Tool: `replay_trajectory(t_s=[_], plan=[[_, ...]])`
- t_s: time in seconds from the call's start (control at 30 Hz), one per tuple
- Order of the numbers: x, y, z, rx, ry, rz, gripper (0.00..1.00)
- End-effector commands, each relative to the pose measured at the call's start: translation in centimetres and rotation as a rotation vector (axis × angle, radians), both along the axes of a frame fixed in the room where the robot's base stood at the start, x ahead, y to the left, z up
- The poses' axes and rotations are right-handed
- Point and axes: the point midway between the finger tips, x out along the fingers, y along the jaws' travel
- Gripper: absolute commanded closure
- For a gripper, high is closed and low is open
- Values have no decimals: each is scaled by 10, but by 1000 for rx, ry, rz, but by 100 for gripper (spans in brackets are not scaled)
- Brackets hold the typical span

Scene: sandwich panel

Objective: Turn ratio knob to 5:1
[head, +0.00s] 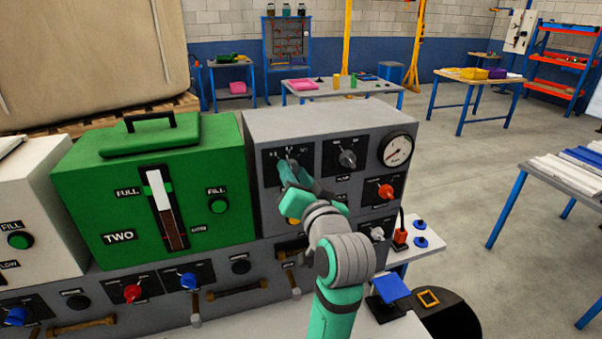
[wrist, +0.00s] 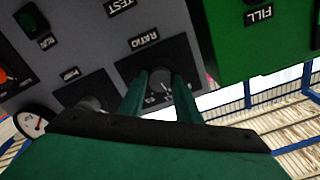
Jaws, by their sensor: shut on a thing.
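The ratio knob (wrist: 160,76) is a dark round knob on a black plate in the wrist view, under an upside-down RATIO label (wrist: 145,41). In the head view its black plate (head: 272,163) is at the upper left of the grey panel (head: 330,122), with small white scale marks above. My gripper (wrist: 161,82) has its two green fingers on either side of the knob, shut on it. In the head view my gripper (head: 291,172) covers most of the knob. I cannot read which mark the knob points to.
Right of the ratio plate are another knob (head: 347,158), a round gauge (head: 397,150) and a red knob (head: 386,190). A green box (head: 95,190) with a level slot stands at left. A yellow control (head: 293,221) is partly hidden below my gripper.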

Motion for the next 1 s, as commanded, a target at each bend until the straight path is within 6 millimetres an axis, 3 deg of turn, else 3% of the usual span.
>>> replay_trajectory(t_s=[1.0], plan=[[1, -5, 0, 854, 277, -9, 92]])
